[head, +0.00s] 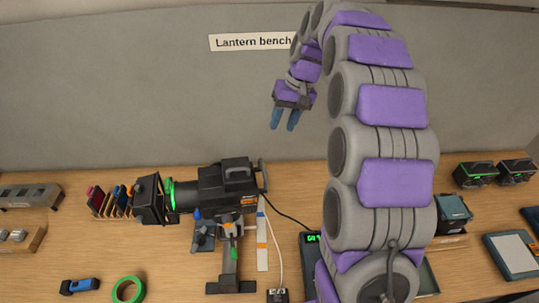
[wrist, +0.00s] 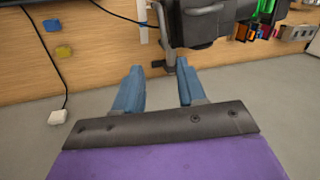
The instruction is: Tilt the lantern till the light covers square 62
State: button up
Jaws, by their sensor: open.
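The black lantern (head: 225,185) sits on a stand (head: 230,265) on the wooden bench, its barn-door end and green ring pointing left. A rear handle shows at its right end. It also appears at the top of the wrist view (wrist: 200,22), partly cut off. My gripper (head: 285,120) hangs in front of the grey wall, above and to the right of the lantern, apart from it. Its two blue fingers are spread and empty, as the wrist view also shows (wrist: 158,78). I see no numbered square and no light patch in either view.
A cable runs from the lantern. My arm hides part of the bench at right.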

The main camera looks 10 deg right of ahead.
send_near(263, 167)
jog(key=x, duration=0.2)
jog(key=p+x, duration=0.1)
jog(key=x, duration=0.5)
jog(key=shift+a, duration=0.4)
jog(key=shift+d, duration=0.35)
jog(key=shift+c, duration=0.2)
jog(key=shift+d, duration=0.4)
jog(key=c, duration=0.3)
jog(key=shift+c, duration=1.4)
jog(key=shift+s+a, duration=0.1)
jog(key=shift+a, duration=0.1)
grip_shut()
